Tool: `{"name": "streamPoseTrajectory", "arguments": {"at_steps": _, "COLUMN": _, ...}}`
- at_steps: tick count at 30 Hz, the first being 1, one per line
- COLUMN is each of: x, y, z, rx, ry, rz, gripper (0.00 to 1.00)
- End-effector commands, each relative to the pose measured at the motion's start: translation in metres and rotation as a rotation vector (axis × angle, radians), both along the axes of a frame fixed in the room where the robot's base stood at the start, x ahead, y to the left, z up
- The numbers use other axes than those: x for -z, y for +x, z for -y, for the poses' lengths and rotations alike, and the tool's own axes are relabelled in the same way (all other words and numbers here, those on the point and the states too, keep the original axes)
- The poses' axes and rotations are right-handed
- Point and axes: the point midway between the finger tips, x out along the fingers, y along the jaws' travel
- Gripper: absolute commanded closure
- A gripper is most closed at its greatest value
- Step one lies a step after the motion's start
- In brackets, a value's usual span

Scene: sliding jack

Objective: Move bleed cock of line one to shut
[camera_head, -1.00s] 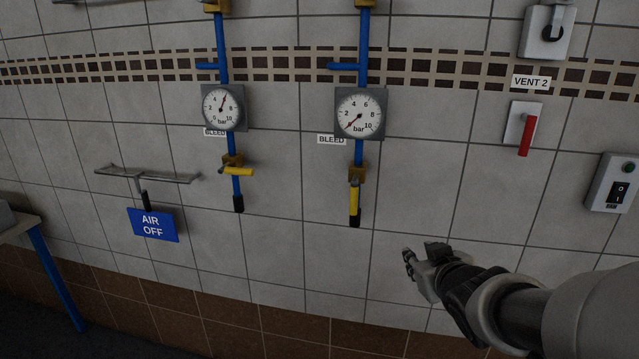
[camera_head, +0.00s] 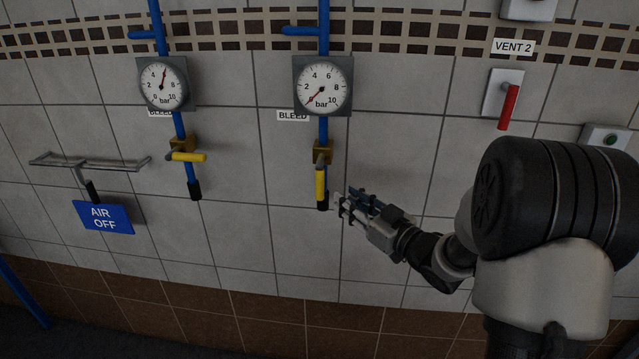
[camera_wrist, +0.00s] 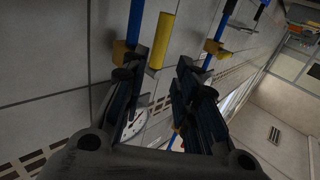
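Two bleed cocks sit on blue wall pipes in the head view; no line number is readable. The right cock (camera_head: 321,183) has its yellow handle hanging down along the pipe. The left cock (camera_head: 187,157) has its yellow handle level, pointing right. My gripper (camera_head: 345,203) is open and empty, just right of the right cock's lower handle end, seemingly not touching it. In the wrist view my gripper (camera_wrist: 158,72) shows two parted fingers, with a yellow handle (camera_wrist: 163,40) ahead, between their lines.
A gauge (camera_head: 322,86) reading near zero is above the right cock; another gauge (camera_head: 163,84) reads mid-scale above the left. A red lever (camera_head: 509,106) hangs below the VENT 2 label (camera_head: 513,47). A blue AIR OFF sign (camera_head: 103,216) is at left. Wall below the cocks is bare.

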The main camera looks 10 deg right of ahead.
Motion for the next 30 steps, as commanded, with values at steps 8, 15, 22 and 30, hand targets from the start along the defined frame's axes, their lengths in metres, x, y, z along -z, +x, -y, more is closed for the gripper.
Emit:
{"name": "streamPoseTrajectory", "arguments": {"at_steps": 8, "x": 0.002, "y": 0.055, "z": -0.030, "rx": -0.003, "ry": 0.000, "rz": 0.002, "gripper": 0.72}}
{"name": "streamPoseTrajectory", "arguments": {"at_steps": 15, "x": 0.001, "y": 0.091, "z": -0.047, "rx": -0.001, "ry": -0.002, "rz": 0.001, "gripper": 0.72}}
{"name": "streamPoseTrajectory", "arguments": {"at_steps": 22, "x": 0.000, "y": 0.104, "z": -0.053, "rx": 0.001, "ry": 0.000, "rz": -0.001, "gripper": 0.72}}
{"name": "streamPoseTrajectory", "arguments": {"at_steps": 30, "x": 0.000, "y": 0.104, "z": -0.053, "rx": 0.001, "ry": 0.000, "rz": -0.001, "gripper": 0.74}}
